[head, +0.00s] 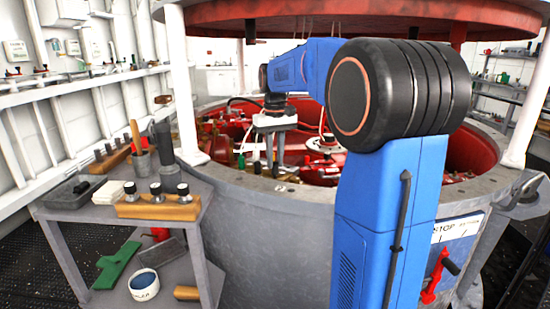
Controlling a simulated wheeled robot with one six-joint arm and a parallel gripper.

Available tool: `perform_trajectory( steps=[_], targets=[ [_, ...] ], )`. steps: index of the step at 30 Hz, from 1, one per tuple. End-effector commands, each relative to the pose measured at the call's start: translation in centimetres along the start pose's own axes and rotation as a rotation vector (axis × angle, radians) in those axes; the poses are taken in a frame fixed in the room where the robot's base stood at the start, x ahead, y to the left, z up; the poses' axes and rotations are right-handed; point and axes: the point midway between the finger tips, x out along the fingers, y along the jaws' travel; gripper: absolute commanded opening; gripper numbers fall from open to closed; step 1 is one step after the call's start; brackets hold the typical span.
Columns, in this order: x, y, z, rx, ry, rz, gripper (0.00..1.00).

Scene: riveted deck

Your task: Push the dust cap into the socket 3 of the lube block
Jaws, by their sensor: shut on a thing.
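My gripper (269,158) hangs from my blue arm, pointing down inside the near left part of the large round grey housing (270,220) with a red interior. Its fingers are small and far off in this view. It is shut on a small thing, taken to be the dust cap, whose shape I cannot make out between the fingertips. The lube block and its socket 3 cannot be told apart from the crowded parts around and below the gripper.
A grey side table (75,213) at left holds a wooden block with dark-topped knobs (157,204), a mug of tools (140,163) and a black tray (73,192). White posts (185,90) flank the housing. A red disc (320,18) hangs overhead.

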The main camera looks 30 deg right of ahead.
Motion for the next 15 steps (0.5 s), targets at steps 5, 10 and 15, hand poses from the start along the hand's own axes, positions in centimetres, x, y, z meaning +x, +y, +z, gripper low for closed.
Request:
perform_trajectory(
  steps=[5,10,15],
  targets=[
    [0.32,0.0,0.01,0.0,-0.001,0.0,0.0],
    [0.59,0.0,0.03,0.0,-0.001,0.0,0.0],
    [0.85,0.0,0.03,0.0,-0.001,0.0,0.0]
  ],
)
